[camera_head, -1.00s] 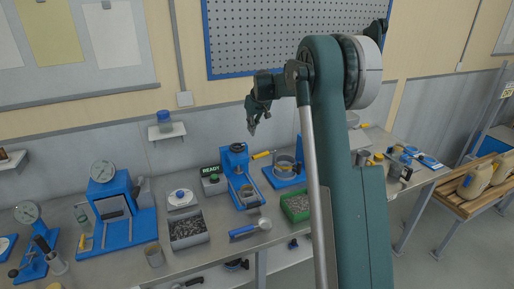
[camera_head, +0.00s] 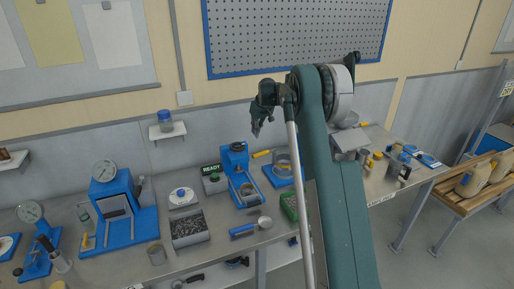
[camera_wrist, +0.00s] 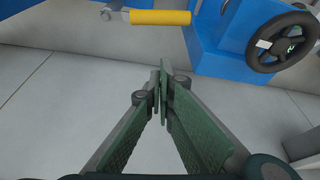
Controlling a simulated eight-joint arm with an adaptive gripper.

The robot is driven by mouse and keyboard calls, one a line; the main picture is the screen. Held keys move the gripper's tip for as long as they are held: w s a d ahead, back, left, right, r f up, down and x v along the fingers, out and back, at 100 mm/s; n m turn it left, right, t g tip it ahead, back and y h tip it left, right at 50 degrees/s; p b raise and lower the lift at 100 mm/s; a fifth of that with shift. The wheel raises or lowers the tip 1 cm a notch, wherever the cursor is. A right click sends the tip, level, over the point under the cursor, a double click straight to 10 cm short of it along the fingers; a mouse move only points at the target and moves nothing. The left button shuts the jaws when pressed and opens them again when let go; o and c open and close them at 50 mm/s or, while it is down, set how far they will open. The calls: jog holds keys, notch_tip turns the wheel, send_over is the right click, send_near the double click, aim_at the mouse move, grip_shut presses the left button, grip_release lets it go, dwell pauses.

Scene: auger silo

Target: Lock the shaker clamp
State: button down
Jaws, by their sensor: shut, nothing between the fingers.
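A lever with a yellow handle (camera_head: 262,153) lies at the back of the bench; it looks like the clamp lever, but its latch state is unclear. In the wrist view the yellow handle (camera_wrist: 160,17) runs level across the top, with a metal fitting at its left end. A blue stand with a round sieve-like ring (camera_head: 282,161) is to its right, partly hidden by my arm. My gripper (camera_head: 256,135) hangs above the bench, apart from the handle. In the wrist view my gripper (camera_wrist: 161,86) has its fingertips together, empty, below the handle in the picture.
A blue machine (camera_head: 238,166) with a black handwheel (camera_wrist: 282,42) stands beside the handle. A READY display (camera_head: 210,168), a tray of dark grains (camera_head: 187,228), a blue-handled scoop (camera_head: 245,230) and a green tray (camera_head: 289,206) are nearby. A pegboard (camera_head: 297,35) hangs behind.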

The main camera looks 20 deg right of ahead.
aim_at(265, 153)
jog(key=shift+f, duration=0.1)
notch_tip(265, 153, down, 9)
jog(key=p, duration=0.1)
jog(key=shift+s, duration=0.3)
dwell(1.1)
jog(key=shift+f, duration=0.1)
jog(key=shift+s, duration=0.2)
